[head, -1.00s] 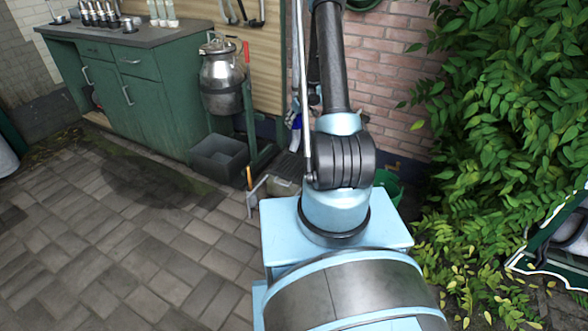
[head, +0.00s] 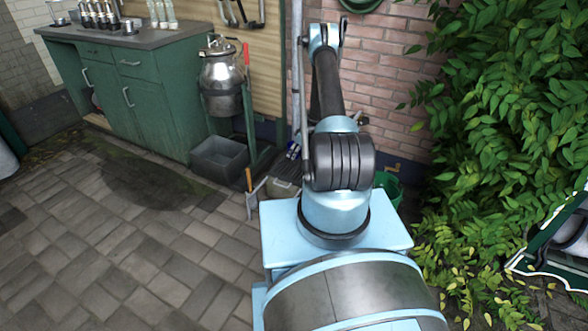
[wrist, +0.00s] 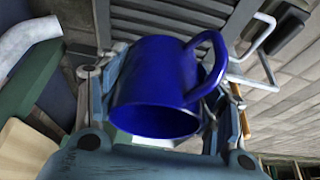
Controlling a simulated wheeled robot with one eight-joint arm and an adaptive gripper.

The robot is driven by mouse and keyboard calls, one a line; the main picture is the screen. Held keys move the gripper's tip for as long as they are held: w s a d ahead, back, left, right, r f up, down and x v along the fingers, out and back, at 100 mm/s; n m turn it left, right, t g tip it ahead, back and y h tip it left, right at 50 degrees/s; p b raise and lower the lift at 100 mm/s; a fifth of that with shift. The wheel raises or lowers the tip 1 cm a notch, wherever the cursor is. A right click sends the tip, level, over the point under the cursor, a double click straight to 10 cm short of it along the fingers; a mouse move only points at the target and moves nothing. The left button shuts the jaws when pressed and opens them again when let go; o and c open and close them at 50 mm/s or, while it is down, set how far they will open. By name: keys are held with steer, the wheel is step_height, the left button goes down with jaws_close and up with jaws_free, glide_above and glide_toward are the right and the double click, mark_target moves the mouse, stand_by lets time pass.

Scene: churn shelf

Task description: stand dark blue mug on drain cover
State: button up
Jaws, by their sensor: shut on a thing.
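The dark blue mug (wrist: 160,88) is between the fingers of my gripper (wrist: 163,95) in the wrist view, one finger at each side. Its open mouth faces the lower part of that picture and its handle points up and right. The drain cover (wrist: 178,20), a dark grey slatted grate, lies behind the mug in the wrist view. I cannot tell whether the mug touches it.
A grey tub (head: 218,160) stands on the paving beside the green cabinet (head: 150,105). A metal churn (head: 221,78) stands on a green stand. A green bucket (head: 388,188) is behind my arm by the brick wall. Leafy plants fill the right. Paving at left is clear.

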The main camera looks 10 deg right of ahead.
step_height(320, 180, down, 9)
steer(key=o, duration=1.1)
steer(key=shift+r, duration=0.1)
